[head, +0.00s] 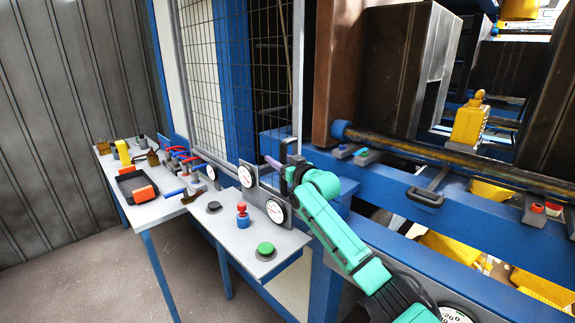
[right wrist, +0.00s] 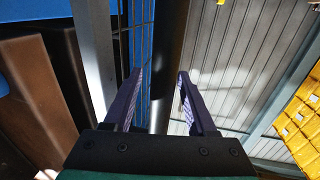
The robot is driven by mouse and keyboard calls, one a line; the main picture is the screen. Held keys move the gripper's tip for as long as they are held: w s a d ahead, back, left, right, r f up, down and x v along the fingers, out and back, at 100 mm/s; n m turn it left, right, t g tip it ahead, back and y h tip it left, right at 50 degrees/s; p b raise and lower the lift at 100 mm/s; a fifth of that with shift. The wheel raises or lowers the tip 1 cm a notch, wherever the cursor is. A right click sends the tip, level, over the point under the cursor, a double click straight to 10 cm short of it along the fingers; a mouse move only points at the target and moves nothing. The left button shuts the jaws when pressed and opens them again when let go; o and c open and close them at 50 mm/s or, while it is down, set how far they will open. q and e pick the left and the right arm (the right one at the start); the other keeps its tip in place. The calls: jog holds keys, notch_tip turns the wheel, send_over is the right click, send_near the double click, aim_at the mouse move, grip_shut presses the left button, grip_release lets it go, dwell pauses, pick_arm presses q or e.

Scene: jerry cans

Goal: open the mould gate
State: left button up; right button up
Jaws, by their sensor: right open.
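The mould gate (head: 262,75) is a wire-mesh panel in a grey frame, standing upright in front of the machine. A dark upright bar, which looks like the gate's handle (right wrist: 172,45), shows in the right wrist view. My right gripper (head: 280,167) is at the lower right edge of the gate, on the end of my green arm. In the right wrist view the right gripper (right wrist: 160,74) is open, its two purple-grey fingers on either side of the dark bar. I cannot tell whether either finger touches it. My left gripper is not in view.
A control panel (head: 222,231) with a green button (head: 265,250), a red knob (head: 242,208) and white gauges stands below the gate. A side table (head: 150,212) with tools is at the left. Blue machine rails (head: 460,215) run to the right. The floor at lower left is clear.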

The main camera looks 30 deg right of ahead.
jog(key=s+d+b, duration=0.1)
jog(key=s+b, duration=0.3)
jog(key=s, duration=1)
jog(key=shift+s+d+b, duration=0.25)
jog(key=shift+b, duration=0.1)
jog(key=shift+w, duration=0.1)
